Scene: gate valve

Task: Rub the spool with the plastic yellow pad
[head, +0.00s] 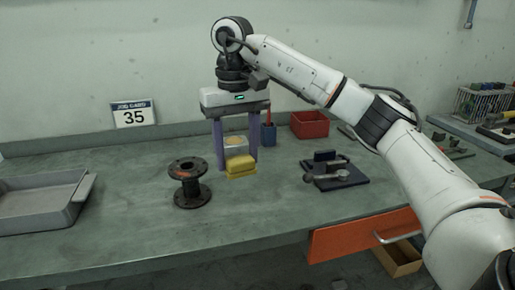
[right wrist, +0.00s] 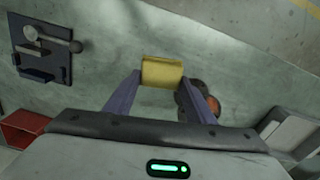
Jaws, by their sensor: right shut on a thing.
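The spool (head: 189,187) is a dark flanged metal piece standing upright on the bench, with an orange-brown patch on its top flange. It shows in the right wrist view (right wrist: 188,105), partly hidden behind a finger. The yellow pad (head: 240,165) is a small block to the right of the spool, apart from it. My right gripper (head: 238,164) points down with its two purple fingers on either side of the pad, shut on it. The right wrist view shows the pad (right wrist: 162,71) between the fingertips. Whether the pad touches the bench is unclear. My left gripper is not in view.
A grey tray (head: 40,209) lies at the left. A dark plate with metal parts (head: 336,178) lies right of the pad. A red bin (head: 309,124) and blue cup (head: 268,135) stand behind. Bare bench lies in front of the pad.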

